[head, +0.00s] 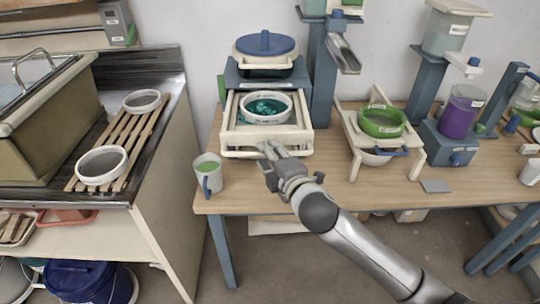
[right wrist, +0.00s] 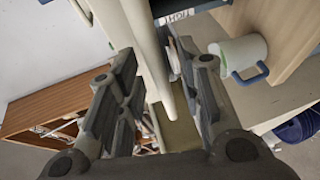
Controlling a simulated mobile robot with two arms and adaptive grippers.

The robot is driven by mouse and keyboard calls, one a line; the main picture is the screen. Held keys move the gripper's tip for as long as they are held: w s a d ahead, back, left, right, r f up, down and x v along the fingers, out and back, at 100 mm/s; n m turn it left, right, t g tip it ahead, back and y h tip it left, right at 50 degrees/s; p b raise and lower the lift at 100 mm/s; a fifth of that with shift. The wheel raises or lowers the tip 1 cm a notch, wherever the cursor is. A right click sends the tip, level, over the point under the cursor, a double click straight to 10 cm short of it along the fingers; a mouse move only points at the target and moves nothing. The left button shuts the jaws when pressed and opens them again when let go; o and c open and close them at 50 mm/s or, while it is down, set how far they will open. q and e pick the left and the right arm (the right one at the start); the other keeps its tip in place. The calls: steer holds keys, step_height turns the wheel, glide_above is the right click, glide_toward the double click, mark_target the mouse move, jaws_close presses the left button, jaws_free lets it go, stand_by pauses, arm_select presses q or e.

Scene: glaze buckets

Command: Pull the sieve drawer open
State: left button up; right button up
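The sieve drawer (head: 236,139) is a cream frame at the front of the blue-grey stand, under a blue-lidded pot. It sticks out towards me, and a white-rimmed sieve with teal content (head: 267,107) shows in it. Firm contact is not visible. My left gripper is not in view.
A green-and-white mug (head: 208,174) stands on the wooden table (head: 330,185), left of and in front of the drawer. A blue post (head: 321,75) rises right of the drawer. A cream stand with a green sieve (head: 381,121) is further right.

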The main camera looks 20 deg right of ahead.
steer(key=v, duration=1.2)
stand_by(0.3)
steer(key=w+d+f+m+g+h, duration=0.1)
steer(key=d+f+m+g, duration=0.15)
steer(key=f, duration=0.85)
steer(key=w+d+f+m+g+h, duration=0.1)
steer(key=w+d+f+m+g, duration=0.15)
steer(key=f, duration=0.85)
steer(key=s+d+f+m+g, duration=0.1)
steer(key=s+f+m, duration=0.15)
steer(key=f, duration=0.55)
steer(key=s+d+f+m+g, duration=0.15)
steer(key=s+f, duration=0.25)
steer(key=f, duration=0.5)
steer(key=s+f+m+g, duration=0.4)
steer(key=s+f, duration=1.4)
steer(key=s+a+f+m+g, duration=0.1)
steer(key=s+f, duration=0.2)
steer(key=s, duration=0.6)
steer(key=s+a+f+m+g, duration=0.1)
steer(key=s+f, duration=0.3)
steer(key=s, duration=0.5)
steer(key=shift+s+a+m+g, duration=0.35)
steer(key=shift+m+g, duration=0.25)
steer(key=shift+g, duration=0.05)
